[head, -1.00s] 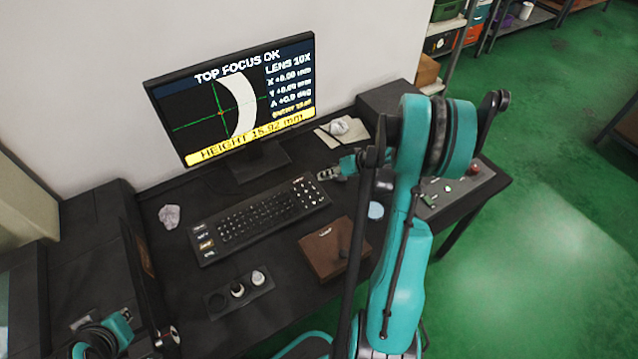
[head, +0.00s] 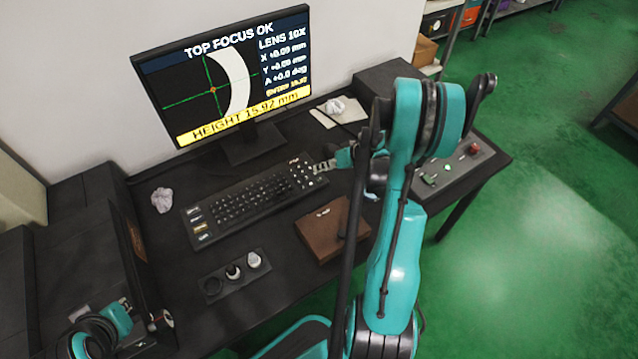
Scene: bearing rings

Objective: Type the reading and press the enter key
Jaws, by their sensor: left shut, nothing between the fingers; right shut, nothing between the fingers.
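The monitor (head: 225,75) shows a bright curved shape, "TOP FOCUS OK" and a yellow bar reading "HEIGHT 15.92 mm". The black keyboard (head: 247,203) lies in front of it, with a number pad (head: 295,170) at its right end and a few differently coloured keys at its left end. My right gripper (head: 318,168) is shut and empty, with its tips at the right edge of the number pad. I cannot tell whether it touches a key. My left gripper (head: 163,320) is low at the left, shut and empty, away from the keyboard; its tips are partly hard to make out.
A brown box (head: 325,228) and a dark tray with small round parts (head: 233,272) sit in front of the keyboard. Crumpled paper (head: 162,199) lies left of it. A control panel with a red button (head: 475,149) is at the right, behind my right arm.

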